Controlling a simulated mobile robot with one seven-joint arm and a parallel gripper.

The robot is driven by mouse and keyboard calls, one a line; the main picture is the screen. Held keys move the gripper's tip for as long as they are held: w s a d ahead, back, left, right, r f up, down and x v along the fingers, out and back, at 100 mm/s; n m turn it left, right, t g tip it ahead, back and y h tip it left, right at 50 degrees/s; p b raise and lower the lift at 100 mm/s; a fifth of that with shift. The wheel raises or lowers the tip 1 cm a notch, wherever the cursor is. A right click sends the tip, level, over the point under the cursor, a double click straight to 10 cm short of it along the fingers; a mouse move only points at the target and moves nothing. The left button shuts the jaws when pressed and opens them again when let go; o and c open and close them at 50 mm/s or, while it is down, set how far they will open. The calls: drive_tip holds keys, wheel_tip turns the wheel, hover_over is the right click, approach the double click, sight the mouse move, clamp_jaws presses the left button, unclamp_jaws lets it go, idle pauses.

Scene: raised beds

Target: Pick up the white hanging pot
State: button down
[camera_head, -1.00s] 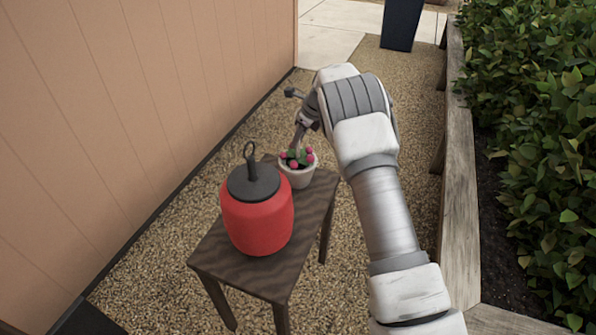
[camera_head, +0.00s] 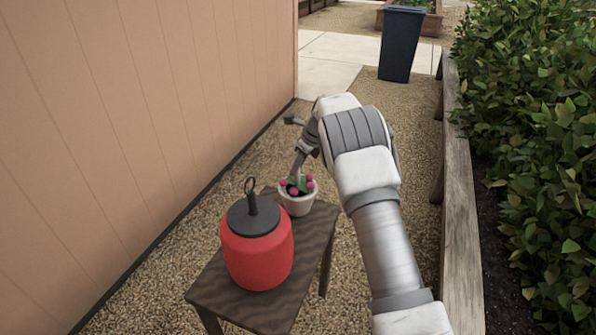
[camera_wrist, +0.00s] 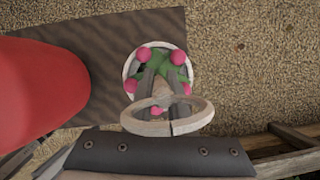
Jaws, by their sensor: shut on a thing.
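The white hanging pot (camera_head: 298,204), with pink flowers and green leaves, stands upright at the far end of a dark wooden table (camera_head: 318,222). In the wrist view its pale rim (camera_wrist: 128,66) shows around the plants, and a pale ring (camera_wrist: 205,112) lies nearer the camera, around my fingers. My gripper (camera_head: 297,172) reaches down over the pot from above. In the wrist view my gripper (camera_wrist: 160,88) is shut on the pot's upper part; the exact grip is partly hidden by the ring. I cannot see any gap between pot and table.
A red lantern-like jar (camera_head: 257,255) with a black lid and ring stands on the table close to the pot. A tan panelled wall (camera_head: 150,120) is on the left. A wooden bed edge (camera_head: 459,200) and hedge (camera_head: 540,130) are right. A dark bin (camera_head: 402,45) stands behind on gravel.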

drive_tip(key=d+r+p, duration=0.3)
drive_tip(key=d+r, duration=0.5)
drive_tip(key=d, duration=0.3)
drive_tip(key=shift+s+d+r, duration=0.35)
drive_tip(key=shift+s, duration=0.1)
idle(0.6)
